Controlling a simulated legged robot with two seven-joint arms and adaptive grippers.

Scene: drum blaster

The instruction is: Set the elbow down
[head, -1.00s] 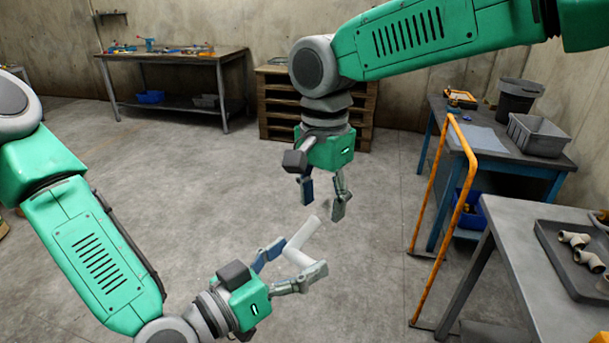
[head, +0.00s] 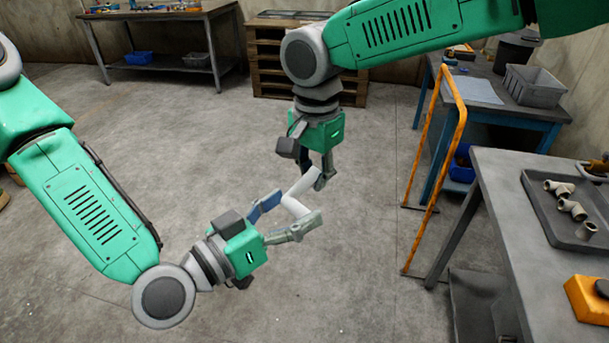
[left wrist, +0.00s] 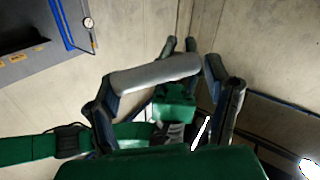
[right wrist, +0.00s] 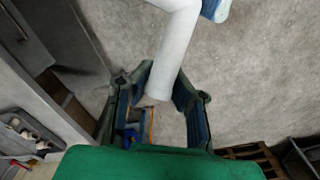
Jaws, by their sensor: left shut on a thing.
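A white pipe (head: 296,203) is held at a tilt by my left gripper (head: 297,207), which is shut on it. The pipe also shows across the fingers in the left wrist view (left wrist: 155,75). My right gripper (head: 313,178) points down at the pipe's upper end. In the right wrist view the pipe (right wrist: 168,50) reaches in between its fingers (right wrist: 163,80), which stand apart with a narrow gap on the right side. Several beige pipe fittings (head: 572,209) lie in a dark tray (head: 568,236).
The tray is on a grey table (head: 500,190) at the right, with an orange and black device (head: 590,298) near its front. An orange rail frame (head: 432,180) stands left of the table, before a blue table (head: 540,110). Open floor lies below the grippers.

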